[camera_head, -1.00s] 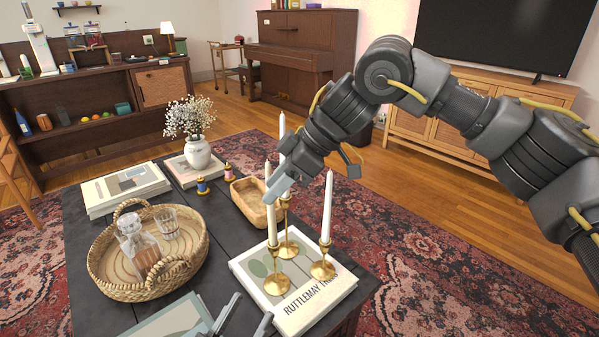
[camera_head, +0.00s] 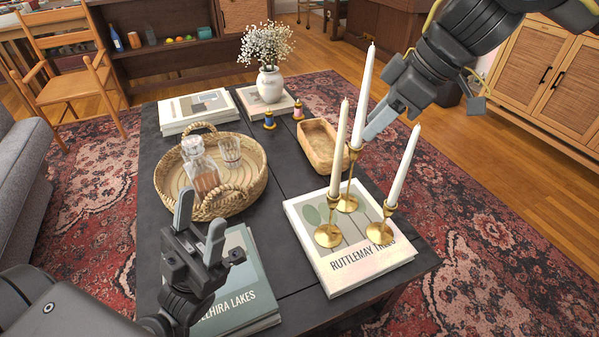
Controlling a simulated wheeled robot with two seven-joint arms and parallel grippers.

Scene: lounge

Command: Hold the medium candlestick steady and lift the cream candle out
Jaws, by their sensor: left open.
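Three brass candlesticks with cream candles stand upright on a white book (camera_head: 345,270). The medium candlestick (camera_head: 328,235) looks to be the front left one, holding its cream candle (camera_head: 341,145). The tallest candlestick (camera_head: 347,203) stands behind it with its candle (camera_head: 366,85); the short candlestick (camera_head: 380,232) is at the right with a leaning-looking candle (camera_head: 405,165). My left gripper (camera_head: 200,225) is open and empty above the green book, left of the candlesticks. My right gripper (camera_head: 375,130) is beside the tallest candlestick's candle, seen edge-on; its finger gap and any contact are unclear.
A wicker tray (camera_head: 258,185) with a decanter (camera_head: 198,170) and glass (camera_head: 229,150) is behind my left gripper. A wooden bowl (camera_head: 322,150) is behind the candlesticks. A green book (camera_head: 240,295) lies at the front. A flower vase (camera_head: 270,84) stands further back.

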